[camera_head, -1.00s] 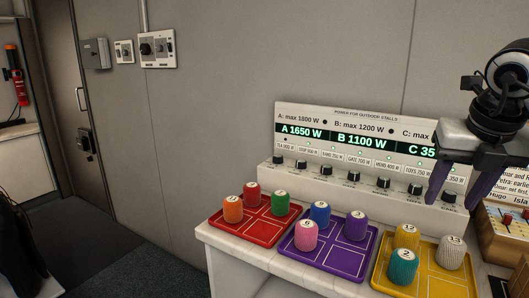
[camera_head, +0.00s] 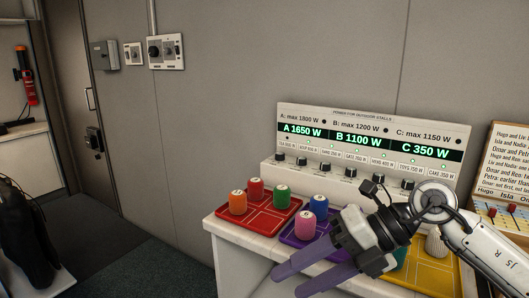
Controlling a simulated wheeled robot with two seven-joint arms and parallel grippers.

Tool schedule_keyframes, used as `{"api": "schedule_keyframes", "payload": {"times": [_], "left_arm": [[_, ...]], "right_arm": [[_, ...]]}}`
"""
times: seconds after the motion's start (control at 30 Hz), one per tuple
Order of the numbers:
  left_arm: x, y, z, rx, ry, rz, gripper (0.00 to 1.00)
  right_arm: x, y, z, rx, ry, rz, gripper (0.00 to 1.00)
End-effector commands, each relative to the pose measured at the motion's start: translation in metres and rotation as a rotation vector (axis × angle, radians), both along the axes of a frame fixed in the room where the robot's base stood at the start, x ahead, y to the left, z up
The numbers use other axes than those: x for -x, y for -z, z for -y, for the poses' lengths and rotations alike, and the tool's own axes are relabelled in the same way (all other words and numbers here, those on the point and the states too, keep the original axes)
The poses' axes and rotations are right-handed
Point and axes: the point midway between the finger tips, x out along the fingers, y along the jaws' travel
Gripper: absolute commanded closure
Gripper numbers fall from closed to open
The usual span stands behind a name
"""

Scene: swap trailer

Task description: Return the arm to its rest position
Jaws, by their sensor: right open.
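The white power panel (camera_head: 290,118) shows A 1650 W, B 1100 W and C 350 W in green. A row of dark knobs runs along its lower ledge. The mend knob (camera_head: 379,178) sits under the MEND label (camera_head: 381,162), fifth from the left. Its pointer is too small to read. My right gripper (camera_head: 288,280) is low in front of the panel, with its purple fingers apart and empty, pointing left. It is away from the knob. My right arm hides the right end of the knob row. My left gripper is out of view.
A red tray (camera_head: 262,227) with several numbered pegs, a purple tray (camera_head: 292,238) and a yellow tray (camera_head: 440,272) stand on the white counter before the panel. My right arm partly covers the last two. A lettered board (camera_head: 508,150) stands at the right.

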Motion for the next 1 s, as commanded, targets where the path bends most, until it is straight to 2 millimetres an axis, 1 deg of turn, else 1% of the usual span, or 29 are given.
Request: {"api": "schedule_keyframes", "payload": {"times": [0.03,0.1,0.2,0.27,0.33,0.37,0.43,0.47,0.5,0.57,0.6,0.67,0.7,0.77,0.8,0.87,0.9,0.97,1.0], "left_arm": [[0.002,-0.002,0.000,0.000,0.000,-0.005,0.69],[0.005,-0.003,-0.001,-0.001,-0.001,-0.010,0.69],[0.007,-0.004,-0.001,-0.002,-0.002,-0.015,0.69],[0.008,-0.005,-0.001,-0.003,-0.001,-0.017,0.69],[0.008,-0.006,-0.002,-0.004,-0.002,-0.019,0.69],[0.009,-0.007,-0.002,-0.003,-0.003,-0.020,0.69],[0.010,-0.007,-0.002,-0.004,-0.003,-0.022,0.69],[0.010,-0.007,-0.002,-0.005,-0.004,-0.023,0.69],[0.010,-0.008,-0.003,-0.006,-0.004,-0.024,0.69],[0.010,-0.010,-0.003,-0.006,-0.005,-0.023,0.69],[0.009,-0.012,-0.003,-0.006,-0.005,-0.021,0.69],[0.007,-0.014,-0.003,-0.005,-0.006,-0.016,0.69],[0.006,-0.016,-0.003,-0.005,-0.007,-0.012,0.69],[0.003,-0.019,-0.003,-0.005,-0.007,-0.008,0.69],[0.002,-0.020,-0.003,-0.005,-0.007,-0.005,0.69],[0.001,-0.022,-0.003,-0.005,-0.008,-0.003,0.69],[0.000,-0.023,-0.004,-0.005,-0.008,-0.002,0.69],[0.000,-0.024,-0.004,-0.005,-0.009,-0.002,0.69],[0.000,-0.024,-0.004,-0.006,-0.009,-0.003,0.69]], "right_arm": [[0.016,-0.001,-0.028,-0.149,-0.018,-0.055,0.53],[0.029,-0.013,-0.057,-0.362,-0.003,-0.122,0.53],[0.035,-0.032,-0.078,-0.649,0.083,-0.227,0.53],[0.031,-0.040,-0.080,-0.807,0.170,-0.295,0.53],[0.020,-0.043,-0.073,-0.974,0.304,-0.385,0.53],[0.014,-0.040,-0.068,-1.038,0.371,-0.423,0.53],[0.000,-0.025,-0.050,-1.165,0.550,-0.517,0.53],[-0.006,-0.016,-0.040,-1.211,0.633,-0.560,0.53],[-0.012,0.002,-0.026,-1.261,0.752,-0.618,0.53],[-0.017,0.036,-0.004,-1.314,0.942,-0.708,0.53],[-0.016,0.063,0.011,-1.334,1.072,-0.771,0.53],[-0.008,0.104,0.031,-1.339,1.259,-0.858,0.53],[0.001,0.131,0.043,-1.329,1.371,-0.914,0.53],[0.019,0.171,0.058,-1.300,1.533,-0.996,0.53],[0.034,0.196,0.066,-1.271,1.634,-1.048,0.53],[0.061,0.231,0.077,-1.219,1.773,-1.125,0.53],[0.079,0.250,0.082,-1.183,1.855,-1.174,0.53],[0.106,0.276,0.088,-1.123,1.961,-1.238,0.53],[0.122,0.290,0.090,-1.085,2.020,-1.276,0.53]]}}
